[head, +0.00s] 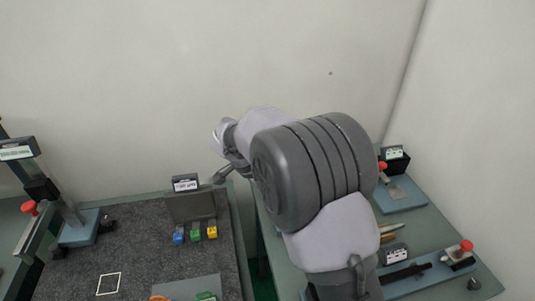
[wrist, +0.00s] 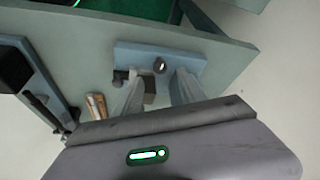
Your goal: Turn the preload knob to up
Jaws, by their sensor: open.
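In the wrist view my gripper (wrist: 157,92) is open, with its two pale fingers apart over a light blue base plate (wrist: 192,62). A small fixture on that plate has a dark round part with a pale end (wrist: 160,66) and a dark block (wrist: 150,90) between the fingers. I cannot tell whether either is the preload knob, or which way it points. No grip on them shows. In the head view my arm hides the middle of the right bench, and I cannot make out the fingertips.
In the head view a red-knobbed fixture (head: 466,246) stands on the right bench (head: 440,222), and a blue plate (head: 402,197) lies farther back. Wooden-handled items (wrist: 96,105) lie near the fingers in the wrist view. Coloured blocks (head: 195,233) stand on the left bench.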

